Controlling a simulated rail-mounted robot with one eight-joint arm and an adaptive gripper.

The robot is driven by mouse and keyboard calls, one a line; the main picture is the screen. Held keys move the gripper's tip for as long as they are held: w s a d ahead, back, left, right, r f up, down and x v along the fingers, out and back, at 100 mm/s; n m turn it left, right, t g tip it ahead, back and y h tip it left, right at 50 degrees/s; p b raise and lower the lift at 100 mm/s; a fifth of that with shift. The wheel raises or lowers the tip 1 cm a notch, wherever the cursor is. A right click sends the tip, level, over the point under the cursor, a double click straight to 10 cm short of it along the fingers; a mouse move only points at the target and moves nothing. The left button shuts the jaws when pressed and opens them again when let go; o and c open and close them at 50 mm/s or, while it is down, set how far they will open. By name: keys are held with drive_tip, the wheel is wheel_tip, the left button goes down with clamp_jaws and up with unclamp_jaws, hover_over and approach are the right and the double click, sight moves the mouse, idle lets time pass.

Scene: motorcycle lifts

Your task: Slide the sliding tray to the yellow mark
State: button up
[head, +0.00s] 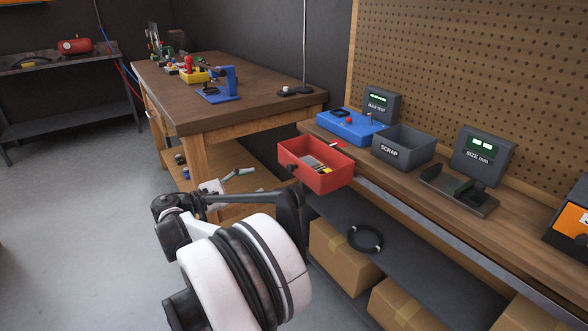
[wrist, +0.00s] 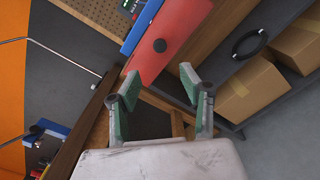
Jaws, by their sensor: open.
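The sliding tray is a red open box (head: 318,178) with small items inside, at the left end of the right-hand bench in the head view. Its front bears a round dark knob (head: 291,168). In the wrist view the red tray front (wrist: 177,28) and its knob (wrist: 160,45) show beyond the fingertips. My gripper (wrist: 160,79) is open and empty, with green-grey fingers spread. The knob appears past the gap between them, apart from both. In the head view my gripper (head: 243,177) is small, left of the tray. I cannot make out a yellow mark.
A blue device (head: 345,126), a grey scrap bin (head: 403,147) and a size gauge (head: 460,190) stand along the bench. A wooden workbench (head: 225,100) is behind my gripper. Cardboard boxes (head: 340,254) and a black ring (head: 365,239) are below. Grey floor is clear at left.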

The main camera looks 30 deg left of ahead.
sight(288, 169)
drive_tip(key=b+x, duration=0.2)
drive_tip(key=x, duration=1.1)
drive_tip(key=shift+w, duration=0.3)
drive_tip(key=shift+c, duration=0.2)
clamp_jaws()
